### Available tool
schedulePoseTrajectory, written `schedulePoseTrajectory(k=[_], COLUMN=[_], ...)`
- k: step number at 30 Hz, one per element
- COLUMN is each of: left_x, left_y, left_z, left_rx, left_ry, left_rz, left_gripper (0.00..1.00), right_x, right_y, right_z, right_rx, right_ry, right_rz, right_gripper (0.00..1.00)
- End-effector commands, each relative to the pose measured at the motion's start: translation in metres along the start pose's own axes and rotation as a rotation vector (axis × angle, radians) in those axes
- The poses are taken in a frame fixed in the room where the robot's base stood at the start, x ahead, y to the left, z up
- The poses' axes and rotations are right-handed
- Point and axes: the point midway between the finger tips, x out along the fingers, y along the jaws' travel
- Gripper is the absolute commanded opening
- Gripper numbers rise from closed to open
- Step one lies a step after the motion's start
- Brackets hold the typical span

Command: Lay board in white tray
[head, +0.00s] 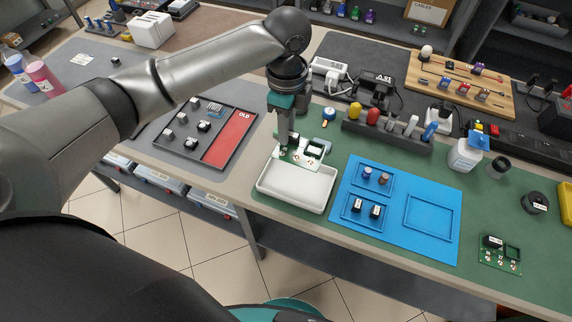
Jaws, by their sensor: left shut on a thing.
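The white tray (294,188) lies on the green mat near the table's front edge and looks empty. My left gripper (286,148) points down at the tray's far edge. It is shut on a small circuit board (302,158) with dark and pale parts on it. The board overlaps the far rim of the tray in this view. Whether it touches the rim or hangs above it, I cannot tell. The fingers hide the board's left part. My right gripper is not in view. A second green board (500,254) lies on the mat at the far right.
A blue mat (385,232) with small parts in its recesses lies right of the tray. A dark sorting tray (182,142) with a red section (229,138) lies left. A tool rack (387,130), a soldering device and a wooden board (462,85) stand behind.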

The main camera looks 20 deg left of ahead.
Motion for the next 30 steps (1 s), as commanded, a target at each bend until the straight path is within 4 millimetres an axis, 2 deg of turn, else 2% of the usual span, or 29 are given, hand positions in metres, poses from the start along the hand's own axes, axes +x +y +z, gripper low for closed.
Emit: schedulePoseTrajectory(k=[1,3,9,17,24,30], left_x=[0.018,0.036,0.074,0.093,0.126,0.126], left_y=[0.001,0.001,0.000,0.000,0.000,0.000], left_z=[0.000,0.000,0.000,0.000,0.000,0.000], left_rx=[0.000,0.000,0.001,0.001,0.002,0.002], left_ry=[-0.002,-0.001,-0.001,-0.001,0.000,0.000], left_rz=[0.004,0.003,0.000,0.000,-0.001,-0.002], left_gripper=[0.00,0.00,0.00,0.00,0.00,0.00], right_x=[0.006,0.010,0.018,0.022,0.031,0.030], right_y=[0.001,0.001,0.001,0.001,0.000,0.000], right_z=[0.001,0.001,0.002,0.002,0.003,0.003], right_rx=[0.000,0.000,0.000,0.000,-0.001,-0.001], right_ry=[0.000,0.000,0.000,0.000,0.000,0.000], right_rz=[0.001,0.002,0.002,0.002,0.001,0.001], right_gripper=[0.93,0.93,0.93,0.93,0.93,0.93])
